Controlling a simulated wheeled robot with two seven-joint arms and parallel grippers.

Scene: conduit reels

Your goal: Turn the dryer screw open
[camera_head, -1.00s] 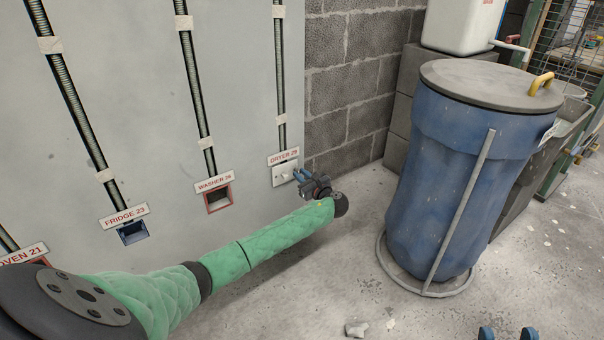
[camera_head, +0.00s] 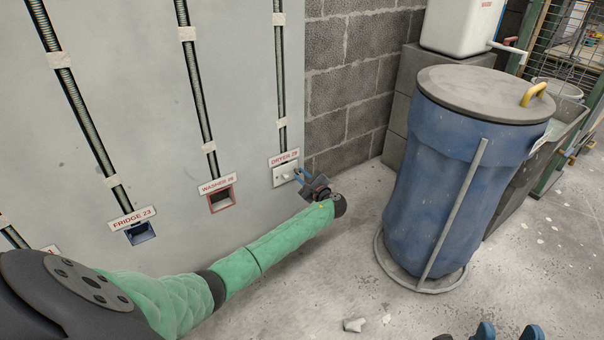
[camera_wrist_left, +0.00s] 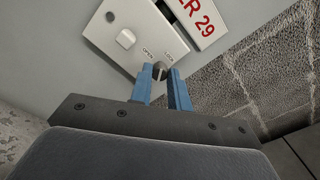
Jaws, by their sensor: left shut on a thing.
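The dryer plate is a white plate (camera_head: 285,172) low on the grey wall, under the label DRYER 29 (camera_head: 284,158). In the left wrist view the dryer screw (camera_wrist_left: 160,70) is a small round metal head on the plate (camera_wrist_left: 108,33), near the printed words OPEN and LOCK. My left gripper (camera_head: 299,174) reaches the plate from the right. Its blue fingers (camera_wrist_left: 163,79) are shut on the screw, one on each side. My right gripper (camera_head: 509,332) shows only two blue fingertips, apart and empty, at the bottom edge.
A white rocker switch (camera_wrist_left: 125,38) sits on the same plate. Openings labelled WASHER (camera_head: 221,199) and FRIDGE 23 (camera_head: 140,233) lie to the left. A large blue barrel (camera_head: 435,180) in a metal stand is at the right. Floor between is mostly clear, with small rubble (camera_head: 354,325).

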